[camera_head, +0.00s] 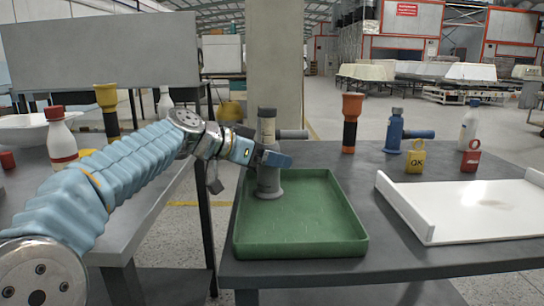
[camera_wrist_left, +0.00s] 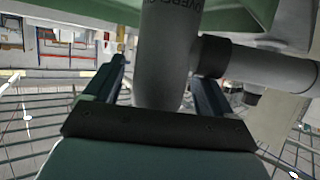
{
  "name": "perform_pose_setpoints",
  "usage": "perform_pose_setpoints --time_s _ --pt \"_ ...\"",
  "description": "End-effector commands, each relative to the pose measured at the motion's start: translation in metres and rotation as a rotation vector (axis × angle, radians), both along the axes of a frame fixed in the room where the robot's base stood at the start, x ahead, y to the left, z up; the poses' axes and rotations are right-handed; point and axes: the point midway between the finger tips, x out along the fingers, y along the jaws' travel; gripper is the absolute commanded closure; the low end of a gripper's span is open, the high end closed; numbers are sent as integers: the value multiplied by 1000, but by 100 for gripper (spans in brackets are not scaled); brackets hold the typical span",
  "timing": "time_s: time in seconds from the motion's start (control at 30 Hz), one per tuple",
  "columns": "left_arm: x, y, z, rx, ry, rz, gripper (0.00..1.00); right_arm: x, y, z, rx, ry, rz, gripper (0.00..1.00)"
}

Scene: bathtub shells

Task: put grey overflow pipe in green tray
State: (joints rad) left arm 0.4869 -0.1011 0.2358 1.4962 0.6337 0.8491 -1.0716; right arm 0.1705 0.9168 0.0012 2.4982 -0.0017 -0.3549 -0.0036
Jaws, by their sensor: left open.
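The grey overflow pipe (camera_head: 268,180) stands upright in the back left part of the green tray (camera_head: 300,244), its flared base on the tray floor. It has a side branch pointing right and a dark band near the top. My left gripper (camera_head: 278,158) is at the pipe's mid-height, open, with its fingers on either side of the body. In the left wrist view the pipe (camera_wrist_left: 165,50), with partly visible lettering, passes between the two open fingers (camera_wrist_left: 163,80); whether they touch it cannot be told. My right gripper is not in view.
A white shell panel (camera_head: 480,207) lies right of the tray. The tray's front is empty.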

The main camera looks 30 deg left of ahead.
Motion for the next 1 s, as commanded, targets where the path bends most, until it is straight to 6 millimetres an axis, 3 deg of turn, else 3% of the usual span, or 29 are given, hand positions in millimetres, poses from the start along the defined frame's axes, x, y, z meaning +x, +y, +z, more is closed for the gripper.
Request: perform_pose_setpoints --time_s 0.3,0.5,1.0 --pt "-61 28 28 1 -4 2 16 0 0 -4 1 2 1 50" --pt "-86 39 40 -1 -3 1 16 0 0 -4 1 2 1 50" --pt "-92 42 41 -1 0 0 16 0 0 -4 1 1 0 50"
